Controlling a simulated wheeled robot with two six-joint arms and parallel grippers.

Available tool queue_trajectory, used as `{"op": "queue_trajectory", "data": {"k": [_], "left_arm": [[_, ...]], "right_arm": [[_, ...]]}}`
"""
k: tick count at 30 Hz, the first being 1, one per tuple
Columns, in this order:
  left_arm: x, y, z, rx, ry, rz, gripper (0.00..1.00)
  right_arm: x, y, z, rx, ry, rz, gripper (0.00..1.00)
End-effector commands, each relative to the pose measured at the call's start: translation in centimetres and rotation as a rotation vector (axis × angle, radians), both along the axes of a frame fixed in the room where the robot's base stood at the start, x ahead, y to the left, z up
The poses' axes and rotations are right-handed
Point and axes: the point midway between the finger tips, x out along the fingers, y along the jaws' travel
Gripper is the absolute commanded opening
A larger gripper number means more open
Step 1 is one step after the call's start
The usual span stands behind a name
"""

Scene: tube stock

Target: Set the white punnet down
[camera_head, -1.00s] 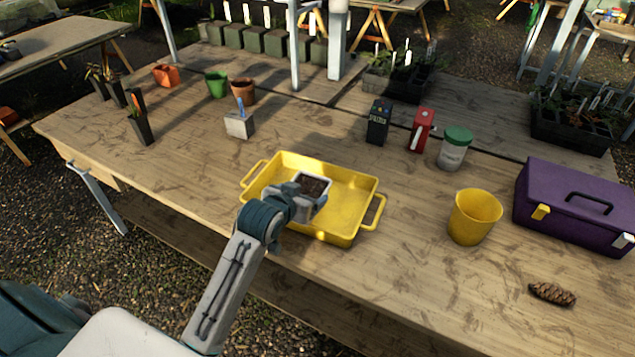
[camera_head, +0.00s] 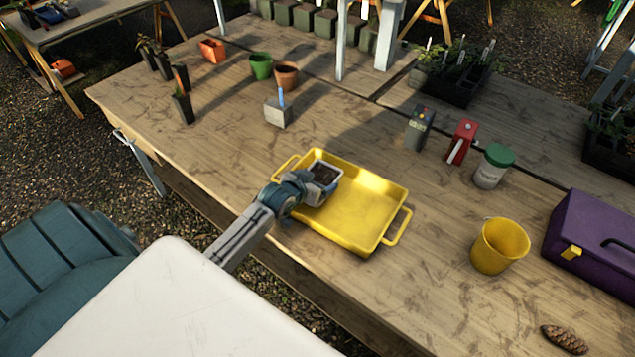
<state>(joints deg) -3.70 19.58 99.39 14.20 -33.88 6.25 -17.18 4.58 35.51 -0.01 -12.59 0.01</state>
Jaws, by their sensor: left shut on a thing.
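The white punnet (camera_head: 335,184), a small square pot with dark soil in it, is over the left part of the yellow tray (camera_head: 375,222). My left gripper (camera_head: 308,187) is shut on the punnet's near left side. The punnet looks upright. I cannot tell whether its base touches the tray floor, because the gripper and punnet hide that spot. The rest of the tray is empty. My right gripper is not in view.
A yellow bucket (camera_head: 499,246), a purple toolbox (camera_head: 598,238) and a pine cone (camera_head: 565,339) are to the right. A white jar with a green lid (camera_head: 493,167) and a red box (camera_head: 461,142) stand behind. A grey block (camera_head: 277,113) stands behind the tray. Bare wood surrounds the tray.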

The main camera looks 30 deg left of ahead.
Motion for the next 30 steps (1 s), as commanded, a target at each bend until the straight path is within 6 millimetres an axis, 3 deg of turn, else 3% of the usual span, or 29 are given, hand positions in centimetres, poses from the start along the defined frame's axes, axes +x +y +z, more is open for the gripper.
{"op": "queue_trajectory", "data": {"k": [4,14,15,18,26,30], "left_arm": [[0.0,-0.1,-1.4,-0.001,-0.002,0.000,0.52],[0.0,0.0,-1.8,0.000,-0.003,0.000,0.52],[0.0,0.0,-1.9,0.000,-0.001,0.000,0.84],[0.0,0.0,-1.8,0.000,-0.001,0.000,1.00],[0.0,0.0,-1.5,0.000,-0.002,0.000,1.00],[-1.1,0.0,-1.1,0.002,-0.002,-0.001,1.00]], "right_arm": [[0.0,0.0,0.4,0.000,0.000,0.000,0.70],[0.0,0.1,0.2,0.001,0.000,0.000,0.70],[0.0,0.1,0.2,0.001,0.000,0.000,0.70],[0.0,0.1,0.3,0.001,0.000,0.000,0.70],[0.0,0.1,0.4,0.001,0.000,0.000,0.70],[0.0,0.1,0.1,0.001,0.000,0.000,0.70]]}}
